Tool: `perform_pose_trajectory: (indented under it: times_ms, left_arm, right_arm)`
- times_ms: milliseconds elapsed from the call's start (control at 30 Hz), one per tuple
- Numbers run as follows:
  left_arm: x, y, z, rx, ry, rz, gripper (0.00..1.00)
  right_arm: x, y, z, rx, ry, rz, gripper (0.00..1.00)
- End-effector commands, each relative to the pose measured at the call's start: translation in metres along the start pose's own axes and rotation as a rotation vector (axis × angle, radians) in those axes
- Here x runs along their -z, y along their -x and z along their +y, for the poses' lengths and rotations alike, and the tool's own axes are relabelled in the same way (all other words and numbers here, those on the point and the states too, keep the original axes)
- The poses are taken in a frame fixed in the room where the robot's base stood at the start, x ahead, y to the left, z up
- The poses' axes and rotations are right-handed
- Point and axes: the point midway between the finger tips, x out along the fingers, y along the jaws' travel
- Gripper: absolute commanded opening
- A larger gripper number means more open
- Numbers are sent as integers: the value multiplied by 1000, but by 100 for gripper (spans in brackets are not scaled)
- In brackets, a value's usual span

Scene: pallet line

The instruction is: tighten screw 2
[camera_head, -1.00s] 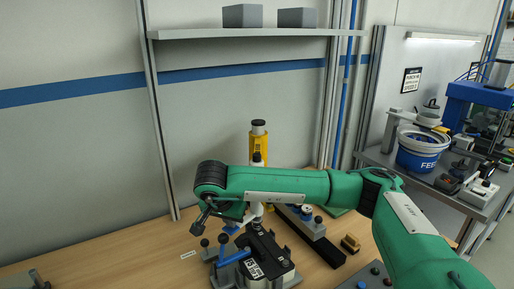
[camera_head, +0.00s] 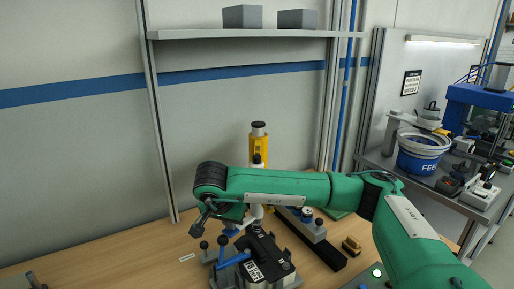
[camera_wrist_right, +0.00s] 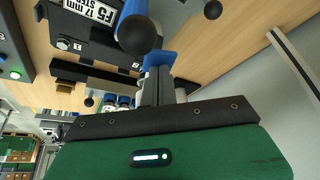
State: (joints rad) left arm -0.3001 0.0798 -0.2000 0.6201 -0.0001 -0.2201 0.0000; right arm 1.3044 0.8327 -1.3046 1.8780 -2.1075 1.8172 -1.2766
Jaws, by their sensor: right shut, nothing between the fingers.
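In the head view my right gripper (camera_head: 231,229) hangs below the green wrist, with blue at its tip, just above the clamp fixture. It also shows in the wrist view (camera_wrist_right: 160,65), shut and empty. The fixture has a blue lever (camera_head: 232,260), black ball knobs and a dark block (camera_head: 262,250) with a white label. In the wrist view a black ball knob (camera_wrist_right: 137,35) lies close to the fingertips; I cannot tell whether they touch. I cannot make out screw 2. My left gripper is not in view.
A black rail with grey and blue parts (camera_head: 308,226) lies right of the fixture. A yellow-brown block (camera_head: 351,246) and a box with a green light (camera_head: 377,272) are farther right. A blue-white bucket (camera_head: 421,160) stands on the side bench.

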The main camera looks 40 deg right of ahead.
Motion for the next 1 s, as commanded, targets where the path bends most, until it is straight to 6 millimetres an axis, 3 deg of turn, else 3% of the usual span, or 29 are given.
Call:
perform_pose_trajectory:
  times_ms: [267, 1000]
  left_arm:
    - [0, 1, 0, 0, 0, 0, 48]
    - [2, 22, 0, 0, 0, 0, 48]
  right_arm:
    - [-2, 0, 1, -5, 4, -4, 0]
    - [20, 48, 0, -2, 1, -1, 0]
